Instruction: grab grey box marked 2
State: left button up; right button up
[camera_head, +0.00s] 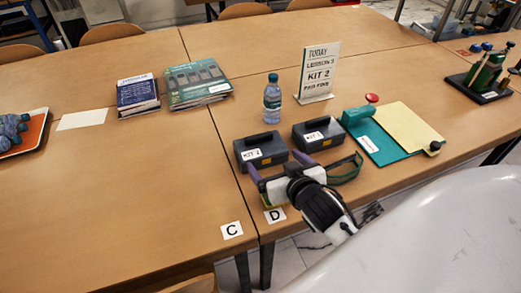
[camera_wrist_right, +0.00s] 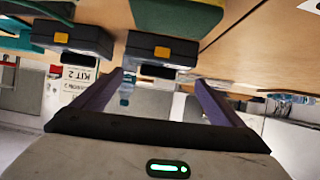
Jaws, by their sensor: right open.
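The grey box marked KIT 2 (camera_head: 272,143) stands on the table, left of a similar grey box (camera_head: 327,128) whose label is too small to read surely. Both have dark handles and white labels. My right gripper (camera_head: 272,160) is open and empty at the near side of the KIT 2 box, its purple fingers pointing towards it. In the right wrist view, which is upside down, a grey box (camera_wrist_right: 178,43) sits ahead of the open fingers (camera_wrist_right: 159,78), with the other box (camera_wrist_right: 90,35) to its left. My left gripper is not in view.
A water bottle (camera_head: 272,100) and a lesson sign (camera_head: 317,75) stand behind the boxes. A green folder (camera_head: 378,147) lies to the right.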

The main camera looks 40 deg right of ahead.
jog(key=t, duration=0.1)
send_near(260, 138)
jog(key=x, duration=0.2)
jog(key=shift+w+f, duration=0.25)
jog(key=shift+f, duration=0.2)
jog(key=shift+p+x, duration=0.3)
jog(key=shift+x, duration=2.6)
jog(key=shift+r, duration=0.1)
jog(key=shift+c, duration=0.4)
jog(key=c, duration=1.8)
jog(key=shift+w+r, duration=0.1)
jog(key=shift+r, duration=0.05)
jog(key=shift+c, duration=0.5)
